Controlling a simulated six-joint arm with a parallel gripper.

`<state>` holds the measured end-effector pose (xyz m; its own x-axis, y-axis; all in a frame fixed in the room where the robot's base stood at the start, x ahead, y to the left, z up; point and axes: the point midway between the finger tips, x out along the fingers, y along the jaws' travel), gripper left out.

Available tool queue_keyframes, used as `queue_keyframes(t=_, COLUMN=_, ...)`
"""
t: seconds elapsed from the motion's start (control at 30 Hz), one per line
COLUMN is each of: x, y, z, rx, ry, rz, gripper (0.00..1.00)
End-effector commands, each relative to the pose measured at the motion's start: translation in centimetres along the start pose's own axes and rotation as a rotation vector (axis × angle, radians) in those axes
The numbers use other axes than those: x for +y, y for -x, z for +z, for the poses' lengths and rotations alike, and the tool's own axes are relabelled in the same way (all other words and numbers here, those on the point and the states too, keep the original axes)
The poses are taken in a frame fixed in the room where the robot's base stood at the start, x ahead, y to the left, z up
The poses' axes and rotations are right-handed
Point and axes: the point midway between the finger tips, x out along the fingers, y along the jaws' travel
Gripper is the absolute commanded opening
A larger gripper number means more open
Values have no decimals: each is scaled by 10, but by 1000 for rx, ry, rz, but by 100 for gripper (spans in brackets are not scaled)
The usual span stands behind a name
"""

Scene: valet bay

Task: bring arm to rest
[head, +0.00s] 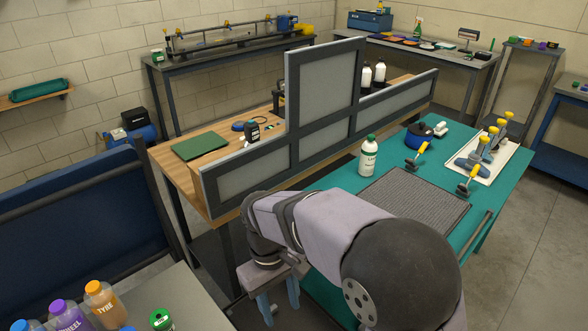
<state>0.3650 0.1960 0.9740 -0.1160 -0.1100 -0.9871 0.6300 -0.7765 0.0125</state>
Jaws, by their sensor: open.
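My arm reaches from the lower right toward the left, across the near end of the green-topped table (480,200). My gripper (279,301) points down at its far end, left of the table's near edge. Its two blue-grey fingers are apart, and I see nothing between them. The fingertips show in front of dark floor and table parts, so their height is hard to tell.
A grey-framed partition (325,90) rises behind my arm, along the wooden bench (205,140). Several capped bottles (103,303) stand lower left.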

Motion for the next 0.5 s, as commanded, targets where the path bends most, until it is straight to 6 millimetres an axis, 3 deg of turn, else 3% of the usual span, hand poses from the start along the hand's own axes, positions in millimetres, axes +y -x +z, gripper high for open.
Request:
queue_keyframes(t=0.03, x=24, y=-3, z=21, rx=17, ry=-87, rz=-14, gripper=44)
queue_keyframes(t=0.2, x=75, y=-22, z=86, rx=76, ry=-335, rz=-45, gripper=44)
queue_keyframes(t=0.4, x=97, y=-45, z=149, rx=124, ry=-558, rz=-61, gripper=44)
queue_keyframes(t=0.5, x=99, y=-53, z=167, rx=139, ry=-625, rz=-63, gripper=44)
